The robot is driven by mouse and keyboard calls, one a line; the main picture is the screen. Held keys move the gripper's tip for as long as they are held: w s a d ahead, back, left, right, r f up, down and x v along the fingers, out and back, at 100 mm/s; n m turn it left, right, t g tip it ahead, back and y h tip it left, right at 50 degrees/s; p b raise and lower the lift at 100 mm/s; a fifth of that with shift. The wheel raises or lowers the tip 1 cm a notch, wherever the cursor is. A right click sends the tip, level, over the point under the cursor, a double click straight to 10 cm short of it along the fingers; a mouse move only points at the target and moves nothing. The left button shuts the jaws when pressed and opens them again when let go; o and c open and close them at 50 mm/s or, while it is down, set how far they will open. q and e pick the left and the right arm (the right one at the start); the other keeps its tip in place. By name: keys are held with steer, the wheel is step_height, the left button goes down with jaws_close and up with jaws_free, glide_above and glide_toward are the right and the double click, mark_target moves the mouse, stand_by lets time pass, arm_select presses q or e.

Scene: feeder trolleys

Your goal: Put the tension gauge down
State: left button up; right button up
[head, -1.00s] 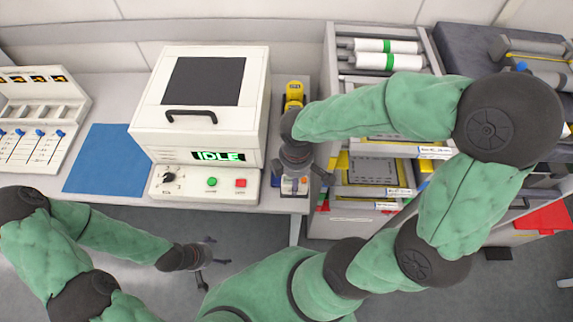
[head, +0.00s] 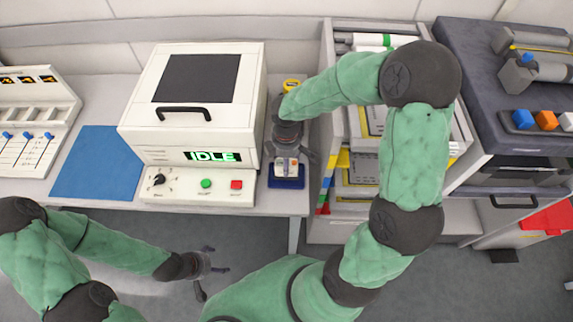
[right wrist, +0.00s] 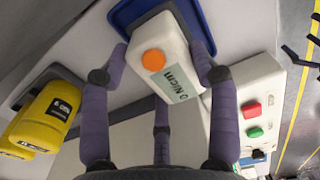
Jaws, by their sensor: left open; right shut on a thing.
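The tension gauge (head: 287,166) is a small white box with an orange button and an "N/cm" label; it also shows in the right wrist view (right wrist: 165,62). My right gripper (head: 291,158) is shut on it, with fingers on both sides (right wrist: 161,70). A small blue tray (head: 287,183) lies at the table's front right; in the right wrist view its blue surface (right wrist: 200,25) is behind the gauge. I cannot tell whether the gauge touches the tray. My left gripper (head: 207,268) is open and empty, in front of the table edge.
A white machine (head: 210,80) reading IDLE stands left of the tray, its control panel (head: 200,190) in front. A yellow device (right wrist: 45,108) stands behind the gauge. A shelved trolley (head: 327,120) is close on the right. A blue mat (head: 97,163) lies at left.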

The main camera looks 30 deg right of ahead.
arm_select(q)
steer(key=shift+f, duration=0.6)
arm_select(e)
steer(key=shift+f, duration=0.9)
steer(key=shift+f+b, duration=0.15)
steer(key=shift+b, duration=0.15)
steer(key=o, duration=1.6)
steer(key=shift+c, duration=0.2)
arm_select(q)
step_height(320, 180, up, 5)
steer(key=p, duration=0.5)
arm_select(e)
step_height(320, 180, up, 12)
steer(key=shift+r, duration=0.2)
steer(key=shift+f, duration=0.1)
